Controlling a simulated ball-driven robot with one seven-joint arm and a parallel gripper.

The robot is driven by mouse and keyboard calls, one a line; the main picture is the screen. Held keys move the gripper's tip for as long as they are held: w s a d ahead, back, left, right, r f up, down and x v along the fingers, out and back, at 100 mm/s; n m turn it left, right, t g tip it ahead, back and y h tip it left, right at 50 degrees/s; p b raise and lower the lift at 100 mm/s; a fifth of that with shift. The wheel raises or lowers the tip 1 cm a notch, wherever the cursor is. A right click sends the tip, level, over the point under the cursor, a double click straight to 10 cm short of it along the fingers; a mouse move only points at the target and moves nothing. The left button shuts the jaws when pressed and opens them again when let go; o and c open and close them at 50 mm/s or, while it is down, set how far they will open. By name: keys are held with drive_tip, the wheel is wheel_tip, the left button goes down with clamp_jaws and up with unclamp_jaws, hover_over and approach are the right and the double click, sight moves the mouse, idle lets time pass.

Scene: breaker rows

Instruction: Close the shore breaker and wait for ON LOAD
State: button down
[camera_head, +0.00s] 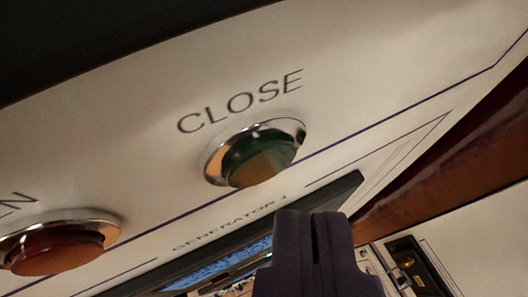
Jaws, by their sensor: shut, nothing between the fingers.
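A green button (258,158) in a chrome ring sits under the printed word CLOSE on a pale panel (350,80). A red button (58,256) in a chrome ring is at the lower left, under a partly cut-off label ending in N. My gripper (312,218) is dark, shut and empty, at the lower middle. Its tips appear just below and right of the green button in the picture; I cannot tell the gap to the panel. The label below the green button reads GENERATOR 1. No shore label or ON LOAD text is readable.
A dark-framed display (215,265) with a blue lit screen lies below the GENERATOR 1 label, partly hidden by my gripper. A dark recessed fitting (418,268) is at the lower right. A reddish-brown surface (450,170) runs along the panel's right edge.

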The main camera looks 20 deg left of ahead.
drive_tip(key=shift+w+a, duration=0.1)
drive_tip(key=shift+w, duration=0.05)
idle(0.4)
drive_tip(key=shift+w+a, duration=0.1)
drive_tip(key=shift+w, duration=0.05)
drive_tip(key=shift+w+a, duration=0.2)
drive_tip(key=shift+a, duration=0.1)
idle(1.7)
drive_tip(key=shift+s+d+f+b, duration=0.1)
drive_tip(key=shift+d+f+b, duration=0.1)
drive_tip(key=shift+f+b, duration=0.15)
drive_tip(key=shift+d+r, duration=0.1)
drive_tip(key=shift+r, duration=0.05)
drive_tip(key=shift+s+d+b, duration=0.75)
drive_tip(key=shift+s, duration=0.3)
drive_tip(key=shift+s+d+b, duration=0.7)
drive_tip(key=shift+s+d, duration=0.05)
drive_tip(key=shift+s, duration=0.3)
